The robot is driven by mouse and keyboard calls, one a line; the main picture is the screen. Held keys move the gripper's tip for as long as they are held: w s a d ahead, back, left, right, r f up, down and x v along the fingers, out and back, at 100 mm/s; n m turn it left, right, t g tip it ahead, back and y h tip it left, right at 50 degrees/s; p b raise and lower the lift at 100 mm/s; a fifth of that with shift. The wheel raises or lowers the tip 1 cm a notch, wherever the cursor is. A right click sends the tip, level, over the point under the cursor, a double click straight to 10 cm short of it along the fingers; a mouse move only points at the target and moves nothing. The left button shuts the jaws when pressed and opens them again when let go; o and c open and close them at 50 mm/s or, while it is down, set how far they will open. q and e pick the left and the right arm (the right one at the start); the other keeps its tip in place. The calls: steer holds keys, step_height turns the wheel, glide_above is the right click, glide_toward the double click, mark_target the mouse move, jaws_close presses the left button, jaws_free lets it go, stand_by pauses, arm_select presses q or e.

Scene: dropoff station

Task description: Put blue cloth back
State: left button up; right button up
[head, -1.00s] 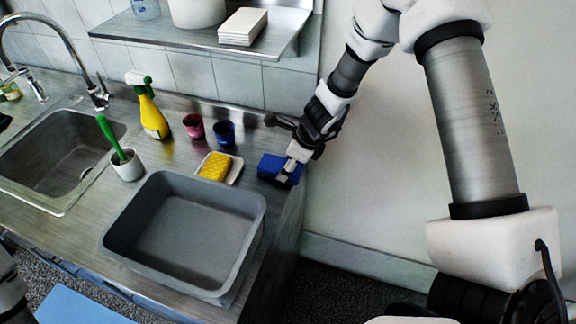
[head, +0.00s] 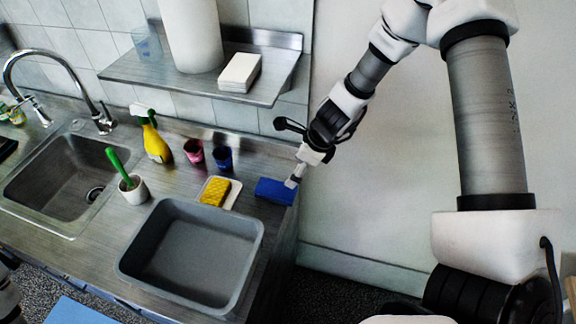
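The blue cloth (head: 273,191) lies as a folded block at the right end of the steel counter, beside the white sponge dish. My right gripper (head: 295,180) reaches down from the upper right. Its pale fingertip overlaps the cloth's right end in the picture. Contact is unclear, and the angle hides whether the fingers are spread or closed. My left gripper is out of view.
A grey basin (head: 190,258) stands in front of the cloth. A yellow sponge (head: 215,192) sits on a white dish (head: 233,199). Pink (head: 194,153) and blue (head: 222,158) cups and a yellow spray bottle (head: 155,143) stand behind. A shelf (head: 200,85) hangs above.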

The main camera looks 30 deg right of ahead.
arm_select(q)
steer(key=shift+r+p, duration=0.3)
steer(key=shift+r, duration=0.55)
arm_select(e)
steer(key=s+a+f+n+g+h, duration=0.1)
steer(key=s+a+f+n, duration=0.1)
steer(key=s+f+n, duration=0.3)
steer(key=s+a+f+n+g+h, duration=0.1)
steer(key=s+f+n, duration=0.3)
steer(key=s+n, duration=0.7)
steer(key=s+a+f+n+g, duration=0.1)
steer(key=s+a+f+n, duration=0.1)
steer(key=s+f+n, duration=0.3)
steer(key=s+n, duration=0.3)
steer(key=n, duration=0.3)
steer(key=shift+s+a+f+h, duration=0.3)
steer(key=shift+s+a+h, duration=0.1)
